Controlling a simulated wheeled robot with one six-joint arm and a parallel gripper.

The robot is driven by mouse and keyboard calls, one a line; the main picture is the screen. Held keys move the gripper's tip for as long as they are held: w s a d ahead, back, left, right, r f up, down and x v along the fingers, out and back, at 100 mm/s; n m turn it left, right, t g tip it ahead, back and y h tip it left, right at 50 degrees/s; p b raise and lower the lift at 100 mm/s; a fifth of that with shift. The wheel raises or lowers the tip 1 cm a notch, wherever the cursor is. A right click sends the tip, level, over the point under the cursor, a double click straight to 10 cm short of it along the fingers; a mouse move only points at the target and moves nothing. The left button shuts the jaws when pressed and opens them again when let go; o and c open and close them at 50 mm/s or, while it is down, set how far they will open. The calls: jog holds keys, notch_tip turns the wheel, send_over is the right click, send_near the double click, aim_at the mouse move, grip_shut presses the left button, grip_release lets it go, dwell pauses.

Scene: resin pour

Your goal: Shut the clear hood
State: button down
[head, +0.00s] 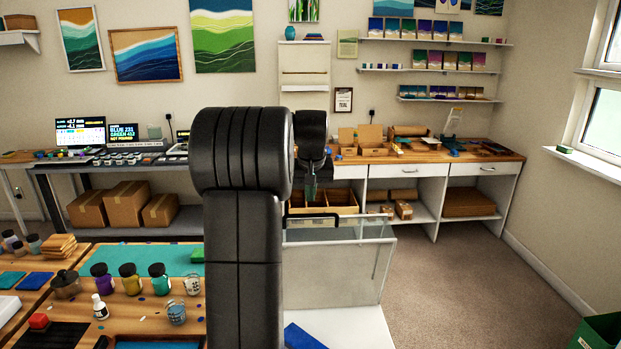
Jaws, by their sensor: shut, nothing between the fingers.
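The clear hood (345,270) is a see-through panel with a pale edge. It stands raised over a white base (345,328), right of my arm. My arm covers the left part of the hood and base. My gripper (311,190) is shut and empty. It appears just above the hood's upper edge in the picture, and I cannot tell whether it touches the hood.
A blue item (302,337) lies on the white base. A worktable with jars (129,279) and cups is at left. A long bench (440,155) with boxes runs along the back wall. Bare carpet (460,280) lies to the right, with a green bin (597,330) at the corner.

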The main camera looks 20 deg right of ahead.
aim_at(311, 227)
jog(key=shift+x, duration=1.05)
jog(key=s, duration=0.1)
jog(key=s+p, duration=0.1)
jog(key=s, duration=0.1)
jog(key=shift+a+r, duration=0.1)
jog(key=shift+a, duration=0.3)
jog(key=shift+s+a, duration=0.15)
jog(key=shift+s, duration=0.3)
jog(key=shift+f, duration=0.2)
